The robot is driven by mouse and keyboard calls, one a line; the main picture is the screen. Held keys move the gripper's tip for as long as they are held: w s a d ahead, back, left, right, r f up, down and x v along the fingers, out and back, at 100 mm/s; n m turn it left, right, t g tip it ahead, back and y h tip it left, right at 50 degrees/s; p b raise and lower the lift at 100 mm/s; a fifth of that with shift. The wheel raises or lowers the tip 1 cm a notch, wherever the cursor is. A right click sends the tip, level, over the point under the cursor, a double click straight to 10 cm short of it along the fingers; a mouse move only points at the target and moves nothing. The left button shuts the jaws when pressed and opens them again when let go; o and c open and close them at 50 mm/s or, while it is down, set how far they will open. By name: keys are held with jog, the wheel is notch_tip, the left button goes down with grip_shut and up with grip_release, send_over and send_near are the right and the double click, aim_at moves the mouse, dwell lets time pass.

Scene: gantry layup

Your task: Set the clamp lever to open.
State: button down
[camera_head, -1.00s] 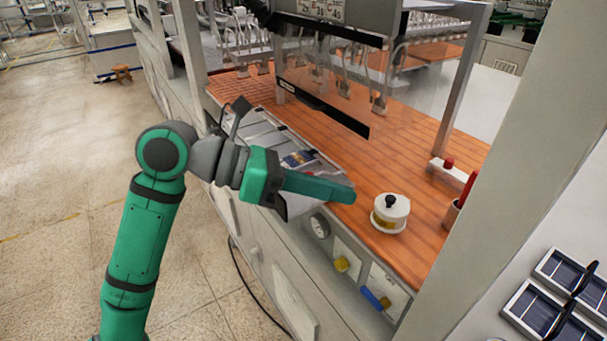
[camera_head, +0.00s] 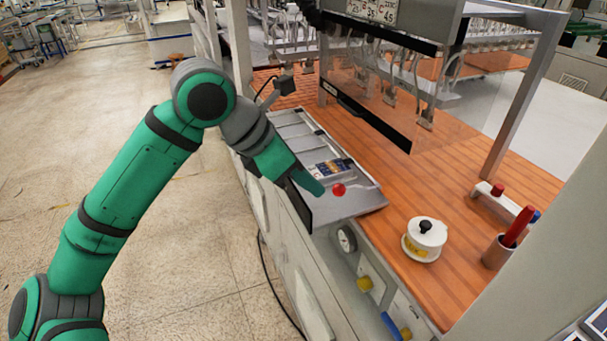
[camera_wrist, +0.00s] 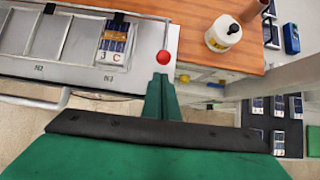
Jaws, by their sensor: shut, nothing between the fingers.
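A red ball knob (camera_head: 338,189) sits on a thin rod at the right end of the grey metal tray (camera_head: 352,204); it looks like the clamp lever. In the wrist view, the red knob (camera_wrist: 163,57) lies just beyond my fingertips, with its rod running away from me along the tray's end. My gripper (camera_head: 318,190) is shut and empty, its tips close to the left of the knob in the head view. In the wrist view my gripper (camera_wrist: 160,78) points at the knob. I cannot tell whether they touch.
A printed card stack (camera_head: 329,170) lies in the tray beside the lever. A white lidded pot (camera_head: 424,240) stands on the wooden bench to the right. A gauge (camera_head: 345,239), a yellow knob (camera_head: 364,284) and a blue handle (camera_head: 392,326) are on the front panel. A clear guard hangs behind.

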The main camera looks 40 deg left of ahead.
jog(key=shift+x, duration=2.4)
jog(key=shift+s, duration=0.15)
jog(key=shift+r, duration=0.1)
